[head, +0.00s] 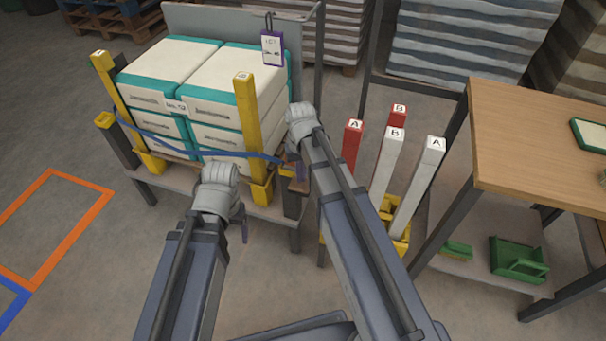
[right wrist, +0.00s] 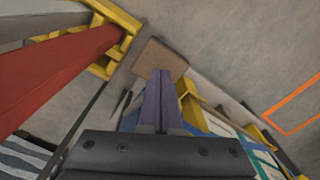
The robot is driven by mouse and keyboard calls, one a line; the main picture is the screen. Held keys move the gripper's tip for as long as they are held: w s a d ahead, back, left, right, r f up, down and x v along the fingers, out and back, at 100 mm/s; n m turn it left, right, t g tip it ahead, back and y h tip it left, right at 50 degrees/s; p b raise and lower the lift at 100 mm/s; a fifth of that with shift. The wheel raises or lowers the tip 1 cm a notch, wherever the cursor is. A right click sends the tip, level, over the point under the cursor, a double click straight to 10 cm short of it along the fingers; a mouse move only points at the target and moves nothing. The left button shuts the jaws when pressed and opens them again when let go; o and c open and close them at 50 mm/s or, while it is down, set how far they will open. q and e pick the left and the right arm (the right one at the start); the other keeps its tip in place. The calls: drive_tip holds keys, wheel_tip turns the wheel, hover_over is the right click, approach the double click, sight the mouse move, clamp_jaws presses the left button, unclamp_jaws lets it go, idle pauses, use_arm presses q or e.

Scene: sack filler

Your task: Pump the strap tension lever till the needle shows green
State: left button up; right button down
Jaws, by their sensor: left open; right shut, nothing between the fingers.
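The blue strap (head: 180,144) runs across the front of the stacked teal and white sacks (head: 168,72) to the right corner of their stand. It also shows at the lower right of the right wrist view (right wrist: 262,147). I cannot make out the tension lever, gauge or needle; my right arm covers part of that corner. My right gripper (head: 300,168) is at that corner, mostly hidden by its wrist; its purple fingers are shut and empty in the right wrist view (right wrist: 157,100). My left gripper (head: 243,222) is open in front of the stand, its fingers mostly hidden.
Yellow posts (head: 246,120) stand at the stand's corners. Red and white posts (head: 386,165) marked A and B stand in a yellow rack to the right, close to my right arm. A wooden table (head: 540,140) is further right. The floor at left is clear.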

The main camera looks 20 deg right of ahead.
sight(301, 193)
wheel_tip(301, 193, down, 9)
drive_tip(key=b, duration=0.9)
drive_tip(key=shift+f, duration=0.15)
wheel_tip(301, 193, up, 10)
drive_tip(key=p, duration=0.9)
drive_tip(key=shift+f, duration=0.35)
wheel_tip(301, 193, down, 9)
drive_tip(key=b, duration=0.9)
drive_tip(key=shift+f, duration=0.2)
wheel_tip(301, 193, up, 9)
drive_tip(key=p, duration=0.9)
drive_tip(key=shift+r, duration=0.2)
